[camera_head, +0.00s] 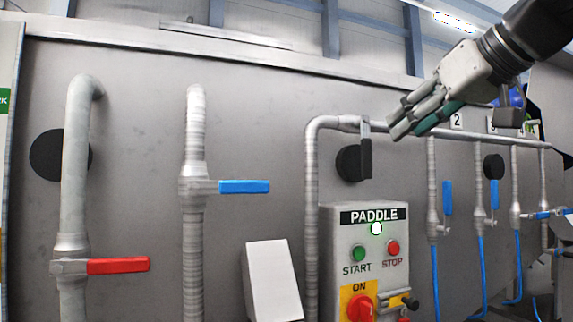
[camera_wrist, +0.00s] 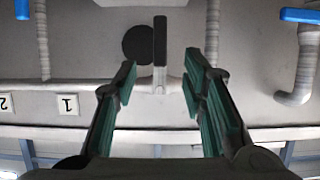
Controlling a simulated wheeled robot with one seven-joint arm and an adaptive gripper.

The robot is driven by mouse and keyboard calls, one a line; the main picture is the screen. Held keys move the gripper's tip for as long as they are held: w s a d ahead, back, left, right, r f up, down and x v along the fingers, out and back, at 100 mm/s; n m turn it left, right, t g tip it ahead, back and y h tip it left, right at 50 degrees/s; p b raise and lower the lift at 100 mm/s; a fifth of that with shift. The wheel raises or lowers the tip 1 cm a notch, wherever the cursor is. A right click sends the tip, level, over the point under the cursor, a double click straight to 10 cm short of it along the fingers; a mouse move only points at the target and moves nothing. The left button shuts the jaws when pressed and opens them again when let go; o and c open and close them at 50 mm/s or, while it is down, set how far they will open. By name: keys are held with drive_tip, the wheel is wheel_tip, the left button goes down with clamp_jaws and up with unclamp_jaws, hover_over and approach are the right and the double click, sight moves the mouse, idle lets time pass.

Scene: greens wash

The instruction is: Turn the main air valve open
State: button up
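The air pipe (camera_head: 340,123) rises left of the paddle box, bends, and runs right along the wall. A dark grey lever handle (camera_head: 366,158) on it, which I take for the main air valve, hangs straight down, across the pipe. In the wrist view, which is upside down, this handle (camera_wrist: 160,45) points up between and beyond my fingertips. My gripper (camera_head: 398,122) is open and empty, just right of the valve in the head view. Its green-padded fingers (camera_wrist: 160,80) stand apart on either side of the handle's line. I see no contact.
A red-handled valve (camera_head: 118,265) and a blue-handled valve (camera_head: 244,187) sit on vertical pipes at left. The paddle control box (camera_head: 343,240) stands below the air valve. Branch drops with blue handles (camera_head: 447,198) are at right. A black disc (camera_head: 346,163) is behind the handle.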

sight(369, 159)
drive_tip(key=p+x, duration=0.1)
drive_tip(key=x, duration=1.2)
drive_tip(key=shift+w+a+f, duration=0.1)
drive_tip(key=shift+w+f, duration=0.1)
drive_tip(key=shift+c, duration=0.5)
clamp_jaws()
